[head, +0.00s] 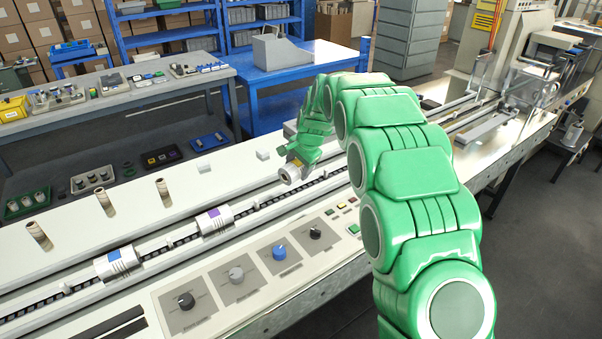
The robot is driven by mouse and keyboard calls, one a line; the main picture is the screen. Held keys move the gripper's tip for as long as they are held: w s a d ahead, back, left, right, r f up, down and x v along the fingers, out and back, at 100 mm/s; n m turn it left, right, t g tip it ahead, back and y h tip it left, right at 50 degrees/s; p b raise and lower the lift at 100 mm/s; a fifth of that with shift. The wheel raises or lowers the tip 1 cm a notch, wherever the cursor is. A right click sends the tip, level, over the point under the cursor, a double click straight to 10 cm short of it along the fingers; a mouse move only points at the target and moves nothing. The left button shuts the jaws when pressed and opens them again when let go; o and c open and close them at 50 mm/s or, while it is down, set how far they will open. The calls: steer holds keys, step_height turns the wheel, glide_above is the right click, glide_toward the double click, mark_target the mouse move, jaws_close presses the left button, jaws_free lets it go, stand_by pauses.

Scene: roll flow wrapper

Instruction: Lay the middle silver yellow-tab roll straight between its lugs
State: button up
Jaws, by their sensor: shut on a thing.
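My gripper (298,160) is shut on a silver roll with a yellow tab (291,174). The roll is at the conveyor channel (330,176), toward its far side. Its round end faces the camera, and it looks turned relative to the channel. I cannot tell whether it touches the channel, and the fingers partly hide it. A silver roll with a purple tab (214,219) and one with a blue tab (121,263) lie along the channel to the left. Small pale lugs (170,242) stand in the channel between rolls.
Several brown tubes (105,203) stand on the machine's far deck. A control panel with knobs (279,251) lies along the near side. My green arm covers the channel to the right. A grey workbench (150,95) stands behind, with bins (92,179) on the shelf below.

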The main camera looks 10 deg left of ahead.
steer(key=w+a+f+m+t, duration=0.1)
steer(key=w+a+f+m, duration=0.15)
steer(key=w, duration=0.35)
steer(key=shift+y, duration=0.3)
steer(key=shift+f, duration=4.1)
steer(key=shift+f, duration=0.1)
steer(key=o, duration=1.4)
steer(key=shift+o, duration=0.6)
steer(key=shift+s+f, duration=0.1)
steer(key=shift+d, duration=0.1)
steer(key=shift+s, duration=0.1)
